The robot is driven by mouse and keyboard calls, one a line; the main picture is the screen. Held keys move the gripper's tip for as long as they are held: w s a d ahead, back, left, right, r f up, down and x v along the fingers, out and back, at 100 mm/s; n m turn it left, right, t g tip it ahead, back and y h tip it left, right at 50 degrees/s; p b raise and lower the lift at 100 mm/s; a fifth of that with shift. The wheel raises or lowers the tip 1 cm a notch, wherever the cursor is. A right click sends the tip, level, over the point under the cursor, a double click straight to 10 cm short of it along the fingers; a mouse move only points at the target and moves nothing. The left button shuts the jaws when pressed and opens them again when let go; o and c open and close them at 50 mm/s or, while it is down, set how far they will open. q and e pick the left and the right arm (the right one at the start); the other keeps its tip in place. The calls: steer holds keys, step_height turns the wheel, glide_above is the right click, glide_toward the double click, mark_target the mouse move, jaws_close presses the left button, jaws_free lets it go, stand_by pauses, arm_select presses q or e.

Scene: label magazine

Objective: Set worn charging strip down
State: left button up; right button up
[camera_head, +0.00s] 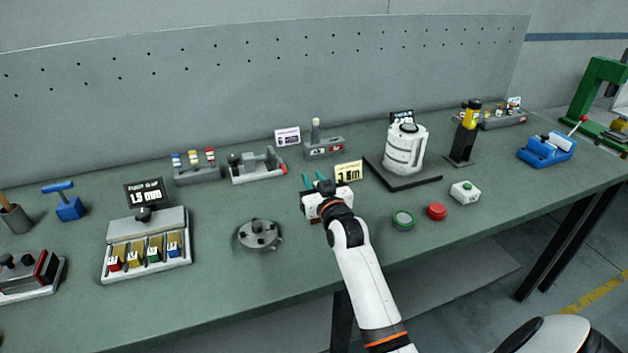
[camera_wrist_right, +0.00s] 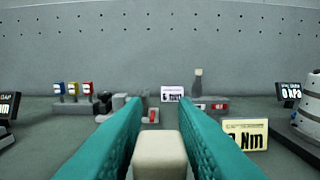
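My right gripper (camera_head: 314,181) reaches out over the middle of the bench, its two teal fingers apart and pointing toward the back wall. The fingers also fill the lower middle of the right wrist view (camera_wrist_right: 160,108), with a clear gap between their tips. A pale block (camera_wrist_right: 160,155) shows low between them; I cannot tell whether it is part of my gripper, and no finger visibly presses on it. I cannot pick out a worn charging strip in either view. My left gripper is not in view.
A yellow sign (camera_head: 349,171) and a grey fixture (camera_head: 257,166) stand beyond the gripper. A round metal fixture (camera_head: 258,235) is left of it, and a tray of coloured blocks (camera_head: 107,275) further left. Bench front-centre is clear.

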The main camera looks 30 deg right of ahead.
steer(key=shift+o, duration=1)
steer(key=shift+r, duration=0.1)
steer(key=b+v, duration=0.1)
steer(key=v, duration=1.1)
steer(key=shift+r, duration=0.1)
